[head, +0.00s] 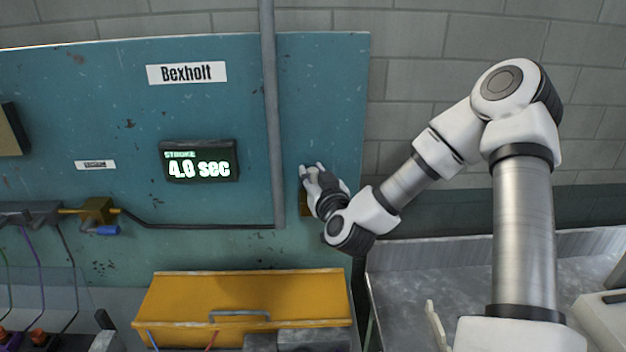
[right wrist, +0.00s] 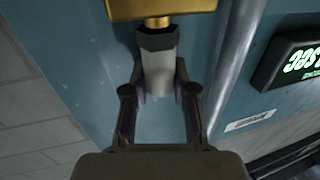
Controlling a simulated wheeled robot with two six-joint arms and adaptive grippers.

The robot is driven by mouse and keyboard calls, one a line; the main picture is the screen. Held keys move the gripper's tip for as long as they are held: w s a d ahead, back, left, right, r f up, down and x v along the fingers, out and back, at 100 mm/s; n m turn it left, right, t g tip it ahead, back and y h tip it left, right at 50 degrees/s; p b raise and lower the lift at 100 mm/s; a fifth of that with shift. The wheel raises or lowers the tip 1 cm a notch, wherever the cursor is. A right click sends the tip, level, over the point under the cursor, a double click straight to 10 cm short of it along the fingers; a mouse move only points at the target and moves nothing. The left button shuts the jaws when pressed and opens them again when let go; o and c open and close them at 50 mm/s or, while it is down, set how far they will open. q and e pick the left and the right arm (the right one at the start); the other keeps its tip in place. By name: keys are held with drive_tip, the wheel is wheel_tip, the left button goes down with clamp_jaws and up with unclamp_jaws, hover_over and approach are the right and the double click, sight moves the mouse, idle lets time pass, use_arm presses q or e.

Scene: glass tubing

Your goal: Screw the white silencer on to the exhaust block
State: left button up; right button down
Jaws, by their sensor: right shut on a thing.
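The white silencer (right wrist: 158,76) has a white body and a dark hex collar, and shows in the right wrist view. My right gripper (right wrist: 159,92) is shut on its white body, one finger on each side. The collar is in line with a short brass stem of the exhaust block (right wrist: 165,8) and appears to meet it; I cannot tell how far it is threaded. In the head view my right gripper (head: 312,170) is at the teal panel and hides the silencer and most of the brass block (head: 304,206). My left gripper is not in view.
A grey vertical pipe (head: 271,110) runs close left of my right gripper. A display (head: 199,160) on the panel reads "STROKE 4.0 sec". A yellow toolbox (head: 243,297) stands below. A brass fitting with a blue end (head: 97,212) is at the left, with tubing.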

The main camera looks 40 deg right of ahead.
drive_tip(key=shift+a+f+m+g+h+b, duration=0.1)
drive_tip(key=shift+m+g+h+b, duration=0.6)
drive_tip(key=shift+m+h+b, duration=0.4)
drive_tip(key=shift+m+g+h+b, duration=0.3)
drive_tip(key=shift+m+g+h, duration=0.35)
drive_tip(key=shift+h, duration=0.55)
drive_tip(key=shift+m+g+h, duration=0.55)
drive_tip(key=shift+g+h, duration=0.15)
drive_tip(key=shift+g, duration=0.25)
drive_tip(key=c, duration=0.9)
unclamp_jaws()
drive_tip(key=shift+c, duration=0.2)
